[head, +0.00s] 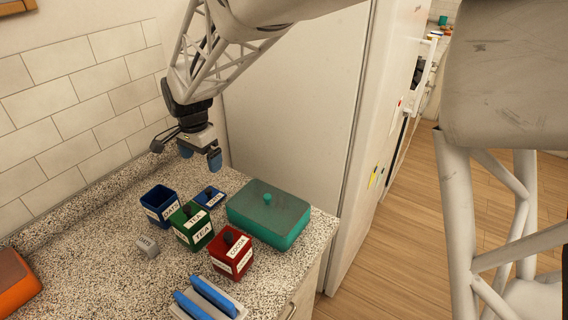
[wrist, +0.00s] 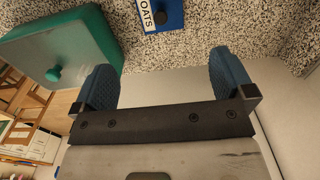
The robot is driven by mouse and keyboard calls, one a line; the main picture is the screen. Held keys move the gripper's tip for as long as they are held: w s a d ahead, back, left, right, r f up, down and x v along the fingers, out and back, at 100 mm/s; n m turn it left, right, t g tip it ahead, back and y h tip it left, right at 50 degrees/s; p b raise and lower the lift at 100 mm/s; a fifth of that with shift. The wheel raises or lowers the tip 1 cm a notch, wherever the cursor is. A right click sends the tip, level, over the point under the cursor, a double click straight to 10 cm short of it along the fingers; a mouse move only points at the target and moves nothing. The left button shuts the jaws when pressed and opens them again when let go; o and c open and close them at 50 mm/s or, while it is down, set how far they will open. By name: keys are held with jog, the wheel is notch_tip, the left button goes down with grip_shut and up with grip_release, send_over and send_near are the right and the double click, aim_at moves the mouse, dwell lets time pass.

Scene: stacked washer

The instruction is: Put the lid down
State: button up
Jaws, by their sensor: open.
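The blue lid (head: 209,197) lies flat on the speckled counter behind the green TEA tin, with a dark knob on top. It also shows in the wrist view (wrist: 172,18), with its OATS label, at the top edge. The blue OATS tin (head: 158,205) stands without a lid to the left, its dark inside visible. My gripper (head: 200,155) is above and behind the lid, apart from it. In the wrist view its two blue fingers (wrist: 166,78) are spread wide with nothing between them.
The lidded green TEA tin (head: 193,229) and red COCOA tin (head: 231,254) stand in front of the lid. A teal box (head: 285,228) is on the right, beside a tall pale panel. A small grey labelled block (head: 146,246) and blue slabs in a holder (head: 213,296) are nearer.

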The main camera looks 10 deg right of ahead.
jog(key=s+d+r+n, duration=0.2)
jog(key=s+d+r, duration=0.35)
jog(key=d, duration=0.35)
jog(key=s+d+n+t, duration=0.1)
jog(key=s+d+n, duration=0.2)
jog(key=s+d, duration=0.5)
jog(key=s+d+r+n+t, duration=0.1)
jog(key=s+d+n, duration=0.2)
jog(key=s+d, duration=0.6)
jog(key=s, duration=0.9)
jog(key=shift+d+r+n+t, duration=0.25)
jog(key=shift+r+n+t, duration=0.05)
jog(key=shift+n, duration=0.1)
